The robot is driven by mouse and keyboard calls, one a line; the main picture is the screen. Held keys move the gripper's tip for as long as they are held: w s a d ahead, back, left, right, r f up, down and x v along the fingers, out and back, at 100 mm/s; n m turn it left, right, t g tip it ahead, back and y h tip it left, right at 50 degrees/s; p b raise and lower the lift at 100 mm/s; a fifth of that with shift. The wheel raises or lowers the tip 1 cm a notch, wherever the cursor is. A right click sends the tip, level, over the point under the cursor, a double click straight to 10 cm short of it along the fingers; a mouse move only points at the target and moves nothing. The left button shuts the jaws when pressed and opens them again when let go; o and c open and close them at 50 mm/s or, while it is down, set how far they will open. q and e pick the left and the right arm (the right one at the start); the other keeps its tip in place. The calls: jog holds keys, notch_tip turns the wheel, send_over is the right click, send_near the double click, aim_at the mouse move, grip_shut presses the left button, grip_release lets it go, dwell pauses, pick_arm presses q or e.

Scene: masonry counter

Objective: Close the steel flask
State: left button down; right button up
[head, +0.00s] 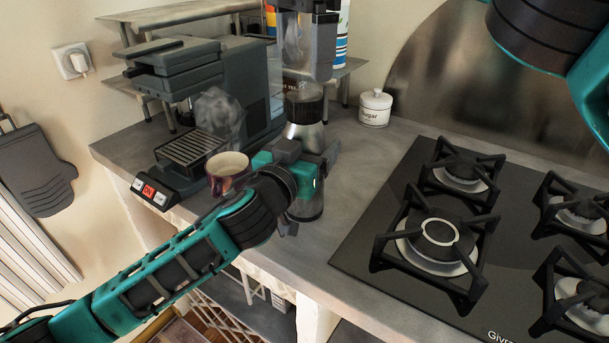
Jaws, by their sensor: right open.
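The steel flask (305,133) stands upright on the grey counter, between the coffee machine and the hob. A black cap-like part (304,107) sits at its top; I cannot tell how tightly it is seated. My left gripper (308,165) reaches in from the left and is shut around the flask's body, hiding its middle. The flask's lower end shows below the gripper. My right gripper (306,72) points down from the top edge, directly above the flask's top, with its jaws open. The exact gap between them is hard to judge.
A coffee machine (182,72) stands at the back left, with a reddish mug (228,164) beside my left forearm. A white sugar jar (375,108) stands behind and right of the flask. A black gas hob (385,215) fills the right. Bare counter lies between the flask and hob.

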jog(key=shift+r, duration=0.35)
pick_arm(q)
grip_release()
jog(key=shift+s, duration=0.15)
jog(key=v, duration=1.2)
jog(key=shift+s+a, duration=0.2)
jog(key=shift+s, duration=0.1)
pick_arm(e)
jog(key=shift+f, duration=0.2)
